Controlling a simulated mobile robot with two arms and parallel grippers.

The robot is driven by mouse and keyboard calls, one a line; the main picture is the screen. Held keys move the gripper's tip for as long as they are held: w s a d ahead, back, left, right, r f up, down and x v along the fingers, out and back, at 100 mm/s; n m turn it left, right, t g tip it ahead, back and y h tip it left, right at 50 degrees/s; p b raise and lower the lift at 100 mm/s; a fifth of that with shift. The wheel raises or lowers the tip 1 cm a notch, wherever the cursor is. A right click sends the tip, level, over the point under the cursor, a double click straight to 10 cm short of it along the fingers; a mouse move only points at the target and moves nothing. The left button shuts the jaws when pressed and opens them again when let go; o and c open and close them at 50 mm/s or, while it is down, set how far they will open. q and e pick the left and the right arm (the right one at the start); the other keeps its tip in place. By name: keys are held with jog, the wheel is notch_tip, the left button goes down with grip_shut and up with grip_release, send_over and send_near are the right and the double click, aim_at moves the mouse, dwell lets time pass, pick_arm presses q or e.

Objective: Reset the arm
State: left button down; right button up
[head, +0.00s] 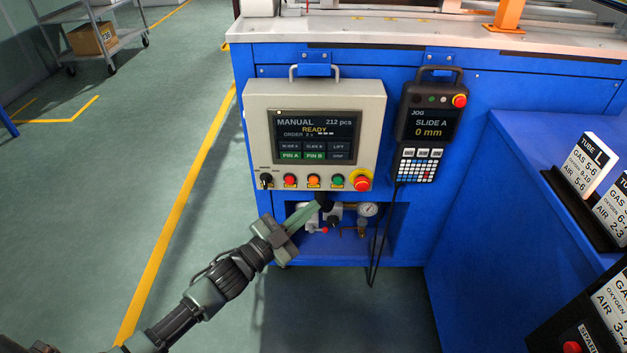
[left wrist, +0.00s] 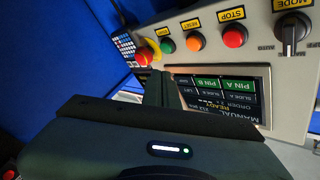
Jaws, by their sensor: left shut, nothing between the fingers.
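My left gripper (head: 310,210) comes in from the lower left, with its fingers shut and empty. Its fingertips are just below the bottom edge of the beige control box (head: 258,125) on the blue machine. In the left wrist view the shut fingers (left wrist: 162,88) show in front of the box, which appears upside down. The screen (head: 315,137) reads MANUAL and READY. Below it are a black mode knob (head: 266,180), red, orange and green buttons, and a red emergency stop (head: 361,183) with a yellow collar. My right gripper is not in view.
A jog pendant (head: 429,125) hangs to the right, its black cable looping down. Below the box, a recess holds valves and a pressure gauge (head: 369,209). Label cards (head: 590,165) stand on a blue surface at right. Floor is open at left; a cart (head: 105,60) stands far back.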

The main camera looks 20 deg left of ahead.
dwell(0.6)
